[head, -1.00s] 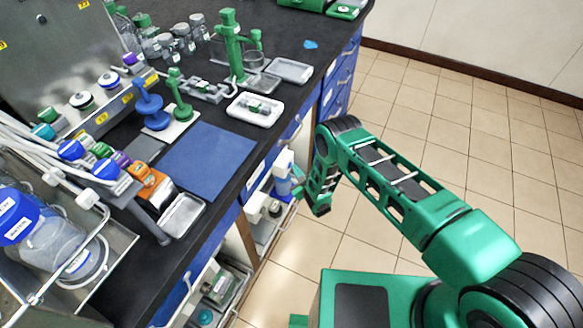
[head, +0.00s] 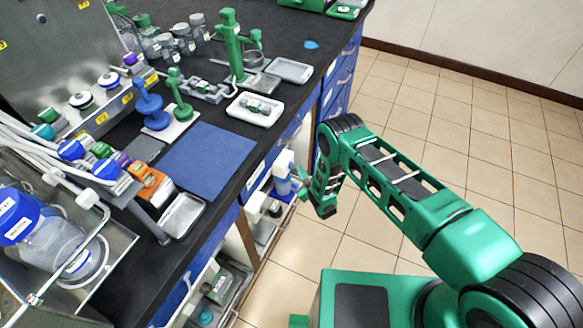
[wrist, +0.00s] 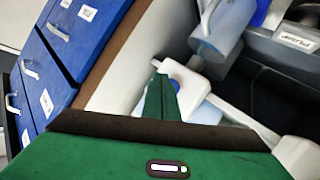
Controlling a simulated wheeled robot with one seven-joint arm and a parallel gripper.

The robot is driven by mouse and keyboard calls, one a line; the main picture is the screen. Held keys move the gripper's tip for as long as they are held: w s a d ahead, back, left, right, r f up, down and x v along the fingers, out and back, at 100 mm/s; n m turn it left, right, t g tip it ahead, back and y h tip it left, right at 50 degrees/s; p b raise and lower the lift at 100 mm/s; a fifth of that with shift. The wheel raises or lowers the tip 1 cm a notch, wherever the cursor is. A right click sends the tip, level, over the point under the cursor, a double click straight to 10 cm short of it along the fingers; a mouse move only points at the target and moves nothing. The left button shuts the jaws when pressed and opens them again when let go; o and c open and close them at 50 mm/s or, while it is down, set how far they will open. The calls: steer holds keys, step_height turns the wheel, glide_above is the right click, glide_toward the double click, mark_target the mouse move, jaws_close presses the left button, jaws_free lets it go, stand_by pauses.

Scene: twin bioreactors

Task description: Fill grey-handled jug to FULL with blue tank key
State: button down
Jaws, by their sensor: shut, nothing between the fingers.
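My gripper (head: 303,182) is at the open bay under the bench, pointing into it, with its fingers closed and empty. In the wrist view its green fingers (wrist: 160,98) come together in front of a white tap-like part (wrist: 188,82). A translucent blue vessel (wrist: 220,30) is just beyond, above the fingertips; the head view shows a blue vessel (head: 282,187) beside the gripper. A blue knobbed piece (head: 150,107) and a green one (head: 178,95) stand upright on the bench; I cannot tell whether the blue one is the tank key. I cannot pick out a grey-handled jug.
The black bench carries a blue mat (head: 208,158), a white tray (head: 255,109), a green stand (head: 232,48) and several jars. Blue drawers (wrist: 62,45) lie left of the bay in the wrist view. The tiled floor (head: 400,110) is clear on the right.

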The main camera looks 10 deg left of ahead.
steer(key=d, duration=0.1)
steer(key=s+d, duration=0.1)
steer(key=d, duration=0.2)
steer(key=shift+s+d, duration=0.2)
steer(key=shift+s, duration=0.1)
stand_by(0.4)
